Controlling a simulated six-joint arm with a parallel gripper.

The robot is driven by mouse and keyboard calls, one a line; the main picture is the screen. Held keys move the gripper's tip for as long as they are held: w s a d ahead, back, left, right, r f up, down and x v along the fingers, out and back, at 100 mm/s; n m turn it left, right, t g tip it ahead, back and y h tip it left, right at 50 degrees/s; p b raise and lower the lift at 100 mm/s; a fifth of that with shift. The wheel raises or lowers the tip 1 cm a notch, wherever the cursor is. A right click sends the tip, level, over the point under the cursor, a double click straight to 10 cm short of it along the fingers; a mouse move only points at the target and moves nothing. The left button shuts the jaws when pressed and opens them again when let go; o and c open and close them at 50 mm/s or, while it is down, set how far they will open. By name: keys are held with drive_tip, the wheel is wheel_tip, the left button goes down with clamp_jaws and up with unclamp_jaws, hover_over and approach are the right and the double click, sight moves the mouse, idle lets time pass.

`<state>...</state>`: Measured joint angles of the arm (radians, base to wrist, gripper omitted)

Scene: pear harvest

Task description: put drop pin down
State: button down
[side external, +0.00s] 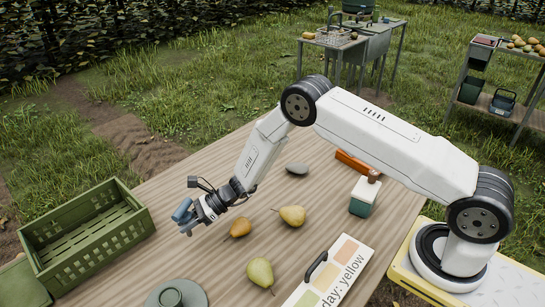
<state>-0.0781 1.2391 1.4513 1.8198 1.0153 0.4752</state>
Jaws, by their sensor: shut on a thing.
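My gripper (186,217) is at the left end of my arm, above the left part of the wooden table, between the green crate and the pears. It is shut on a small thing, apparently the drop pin. A blue-grey piece shows at the jaws, but it is too small to tell the pin from the fingers. No other drop pin can be made out on the table.
A green slatted crate (118,187) stands left on the table (170,265). Pears (261,273), (292,215), (240,228) lie mid-table near a grey stone (297,169). A colour board (345,262), a green-white box (364,196) and a grey-green plate (190,285) stand nearby.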

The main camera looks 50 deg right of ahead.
drive_tip(key=shift+w+f, duration=0.2)
drive_tip(key=shift+f, duration=1.65)
drive_tip(key=c, duration=0.6)
unclamp_jaws()
drive_tip(key=shift+f, duration=0.1)
drive_tip(key=v, duration=1.2)
